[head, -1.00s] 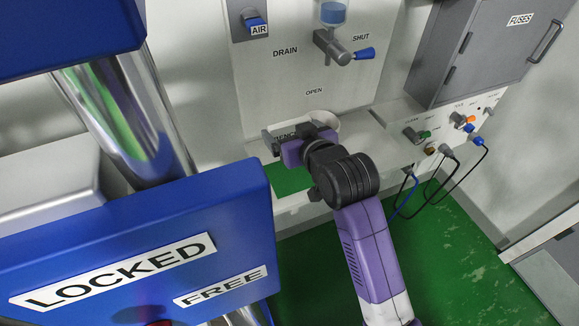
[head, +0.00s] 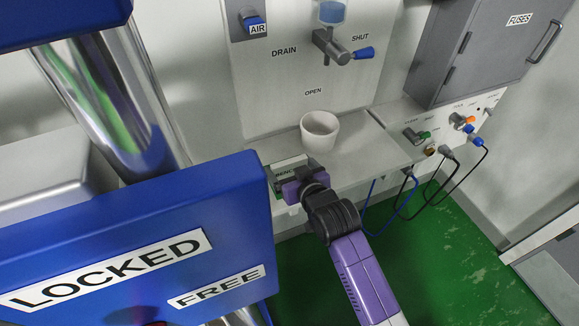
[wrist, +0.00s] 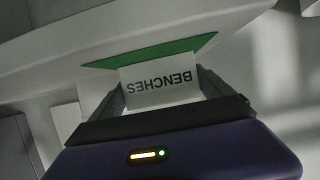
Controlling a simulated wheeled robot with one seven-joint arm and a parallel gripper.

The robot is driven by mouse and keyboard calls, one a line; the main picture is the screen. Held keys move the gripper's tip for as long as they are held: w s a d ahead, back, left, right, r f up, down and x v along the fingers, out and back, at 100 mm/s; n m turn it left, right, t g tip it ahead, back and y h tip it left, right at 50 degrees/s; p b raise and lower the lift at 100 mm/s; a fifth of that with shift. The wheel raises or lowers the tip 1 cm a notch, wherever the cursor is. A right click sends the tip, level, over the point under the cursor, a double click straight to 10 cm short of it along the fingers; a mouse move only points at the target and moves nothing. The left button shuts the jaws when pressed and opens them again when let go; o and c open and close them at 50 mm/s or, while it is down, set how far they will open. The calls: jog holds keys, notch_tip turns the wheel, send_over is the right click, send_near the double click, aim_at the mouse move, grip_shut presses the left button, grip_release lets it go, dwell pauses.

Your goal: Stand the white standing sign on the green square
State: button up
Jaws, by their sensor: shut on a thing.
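The white standing sign (head: 287,168), lettered BENCHES, is between the fingers of my gripper (head: 303,187). In the wrist view the sign (wrist: 160,84) shows upside down, with a finger of my gripper (wrist: 163,88) at each side, shut on it. The green square (wrist: 203,43) lies on the shelf just beyond the sign's edge in the wrist view. In the head view the sign and my gripper cover most of the square. I cannot tell whether the sign touches it.
A white cup (head: 319,131) stands on the shelf (head: 372,142) behind my gripper, under the drain valve (head: 333,47). A large blue panel (head: 150,240) marked LOCKED and FREE fills the left foreground. Cables (head: 440,180) hang at right.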

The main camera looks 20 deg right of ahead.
jog(key=shift+f, duration=0.1)
jog(key=o, duration=1.1)
jog(key=shift+o, duration=0.2)
jog(key=shift+s+r, duration=0.15)
jog(key=shift+r, duration=0.1)
jog(key=v, duration=1.1)
jog(key=shift+s+r, duration=0.2)
jog(key=shift+s, duration=0.1)
